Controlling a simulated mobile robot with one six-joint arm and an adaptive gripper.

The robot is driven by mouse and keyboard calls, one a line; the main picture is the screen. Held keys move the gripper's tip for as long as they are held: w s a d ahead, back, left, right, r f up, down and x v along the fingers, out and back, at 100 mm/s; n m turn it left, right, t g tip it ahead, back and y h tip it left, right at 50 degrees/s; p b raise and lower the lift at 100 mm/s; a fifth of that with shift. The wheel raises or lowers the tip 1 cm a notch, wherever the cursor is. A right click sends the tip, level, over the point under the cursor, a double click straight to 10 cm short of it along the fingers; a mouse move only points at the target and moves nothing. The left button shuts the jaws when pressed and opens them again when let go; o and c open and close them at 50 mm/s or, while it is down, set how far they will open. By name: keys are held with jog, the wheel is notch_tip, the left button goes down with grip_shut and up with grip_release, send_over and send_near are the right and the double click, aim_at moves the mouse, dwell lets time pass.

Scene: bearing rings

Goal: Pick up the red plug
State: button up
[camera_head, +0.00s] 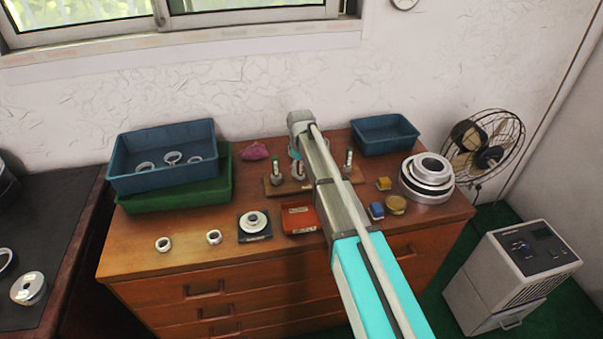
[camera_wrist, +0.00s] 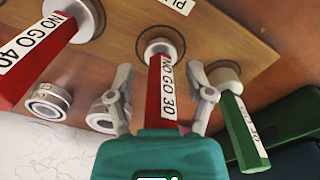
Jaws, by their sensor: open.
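In the wrist view a red plug labelled NO GO 30 (camera_wrist: 161,95) stands in a round metal collar on a wooden board (camera_wrist: 230,25). My gripper (camera_wrist: 161,80) is open, with one finger on each side of this plug. I cannot tell whether either finger touches it. A second red plug, labelled NO GO 40 (camera_wrist: 38,52), is at the left. A green-handled plug (camera_wrist: 244,130) is at the right, just beyond the right finger. In the head view my arm hides much of the board (camera_head: 272,188) and my gripper.
Two metal rings, one here (camera_wrist: 48,104), lie beside the board. A blue tray (camera_head: 165,183) with rings sits on a green tray (camera_head: 215,196) at the left. Another blue tray (camera_head: 385,148) and stacked metal rings (camera_head: 428,190) stand right.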

jog(key=shift+c, duration=0.3)
grip_shut()
jog(key=shift+r, duration=0.1)
dwell(0.5)
notch_tip(320, 180, up, 3)
jog(key=p, duration=0.2)
jog(key=shift+f+p, duration=0.2)
jog(key=shift+p, duration=0.2)
jog(key=s+d+r+p, duration=0.2)
jog(key=s+r+p, duration=0.8)
jog(key=s, duration=0.3)
jog(key=shift+s+d, duration=0.2)
jog(key=shift+s, duration=0.2)
jog(key=shift+r, duration=0.1)
